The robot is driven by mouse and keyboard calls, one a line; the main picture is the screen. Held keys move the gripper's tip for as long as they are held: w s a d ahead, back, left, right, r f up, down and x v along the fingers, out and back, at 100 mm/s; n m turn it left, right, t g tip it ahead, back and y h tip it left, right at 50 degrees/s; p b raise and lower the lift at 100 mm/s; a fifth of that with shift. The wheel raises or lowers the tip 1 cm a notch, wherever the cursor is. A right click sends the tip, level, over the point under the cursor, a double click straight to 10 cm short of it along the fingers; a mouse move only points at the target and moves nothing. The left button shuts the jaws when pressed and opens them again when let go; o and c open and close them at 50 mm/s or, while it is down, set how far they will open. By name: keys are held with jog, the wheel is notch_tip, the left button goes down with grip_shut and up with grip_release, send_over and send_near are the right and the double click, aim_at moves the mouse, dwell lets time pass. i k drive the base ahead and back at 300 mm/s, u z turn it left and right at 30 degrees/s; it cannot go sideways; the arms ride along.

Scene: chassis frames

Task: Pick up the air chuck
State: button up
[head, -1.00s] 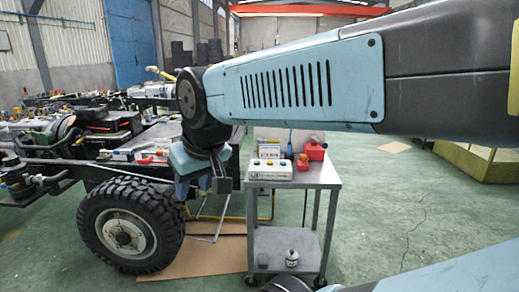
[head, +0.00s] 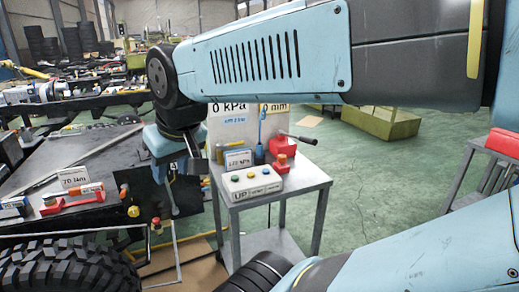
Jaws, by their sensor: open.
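My gripper (head: 186,166) hangs from my arm at the left of the cart, pointing down. It is small and partly hidden, and nothing shows between its fingers. I cannot pick out the air chuck for certain. A blue upright tool (head: 261,140) and a red device with a black handle (head: 283,150) stand at the back of the cart top, right of my gripper and apart from it. A white control box with coloured buttons (head: 251,184), marked UP and VENT, sits at the cart's front.
The metal cart (head: 297,190) stands beside the truck chassis (head: 110,160) and its large tyre (head: 60,268). A red-handled tool (head: 72,198) lies by a 70 Nm label on the chassis. A display board (head: 222,126) rises behind the cart. The green floor (head: 385,190) right of the cart is clear.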

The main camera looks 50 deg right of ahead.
aim_at(258, 146)
jog(key=z, duration=0.4)
jog(key=i, duration=0.85)
jog(key=z, duration=0.75)
jog(key=k, duration=0.85)
jog(key=z, duration=0.15)
jog(key=i, duration=0.95)
jog(key=u, duration=0.1)
